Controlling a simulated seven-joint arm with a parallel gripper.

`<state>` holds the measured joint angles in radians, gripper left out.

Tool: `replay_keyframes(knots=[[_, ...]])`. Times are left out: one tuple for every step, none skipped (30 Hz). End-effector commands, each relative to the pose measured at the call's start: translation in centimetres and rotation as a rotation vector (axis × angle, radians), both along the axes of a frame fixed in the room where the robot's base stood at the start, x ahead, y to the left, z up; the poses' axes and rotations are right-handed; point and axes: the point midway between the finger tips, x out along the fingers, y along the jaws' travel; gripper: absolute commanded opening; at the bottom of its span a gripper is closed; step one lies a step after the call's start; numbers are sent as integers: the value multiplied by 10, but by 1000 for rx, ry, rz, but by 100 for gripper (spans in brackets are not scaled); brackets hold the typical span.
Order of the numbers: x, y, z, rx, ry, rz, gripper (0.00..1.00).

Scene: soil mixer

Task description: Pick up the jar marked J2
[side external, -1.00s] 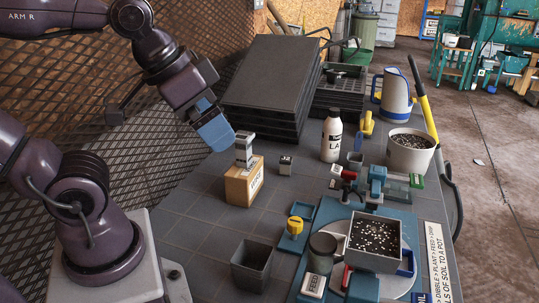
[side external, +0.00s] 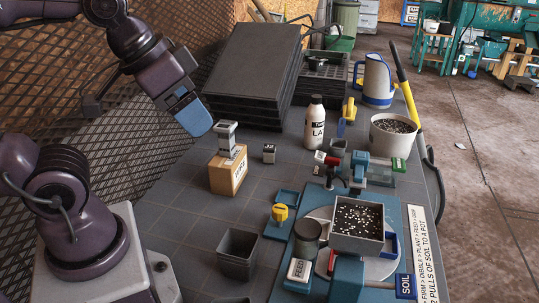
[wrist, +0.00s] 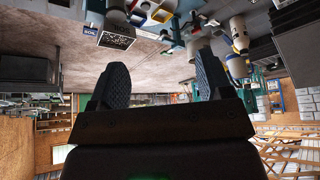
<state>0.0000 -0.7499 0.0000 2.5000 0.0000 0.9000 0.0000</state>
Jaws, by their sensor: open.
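No marking J2 is readable in either view, so I cannot tell which thing is the jar J2. A grey round jar-like container (side external: 307,236) stands on the blue tray at the front. My gripper (side external: 196,118) hangs above the bench, left of the wooden block and apart from it. In the wrist view my gripper (wrist: 162,64) has its two dark fingers spread with nothing held between them.
The wooden block (side external: 229,174) bears a grey upright piece (side external: 225,139). A white bottle (side external: 314,124), stacked black trays (side external: 248,70) and a white pot of soil (side external: 393,134) stand behind. A square soil-filled pot (side external: 359,222) stands front right, an empty pot (side external: 237,254) front centre.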

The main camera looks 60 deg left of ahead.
Motion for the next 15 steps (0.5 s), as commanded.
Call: replay_keyframes(knots=[[0, 0, 0, 0, 0, 0, 72], [0, 0, 2, 0, -1, 0, 72], [1, 0, 5, 0, -3, 0, 72], [1, 0, 9, 0, -3, 0, 72], [1, 0, 15, 0, -5, 0, 72], [1, 0, 25, 0, -7, 0, 72], [1, 0, 34, 0, -7, 0, 72], [1, 0, 43, 0, -8, 0, 72], [1, 0, 58, 0, -9, 0, 72], [8, 12, 50, 48, 15, -1, 72], [14, 24, 47, 94, 29, -4, 72], [22, 39, 45, 155, 44, -9, 72], [28, 50, 44, 205, 55, -16, 72], [33, 61, 43, 255, 69, -23, 72], [42, 76, 41, 324, 88, -34, 72]])
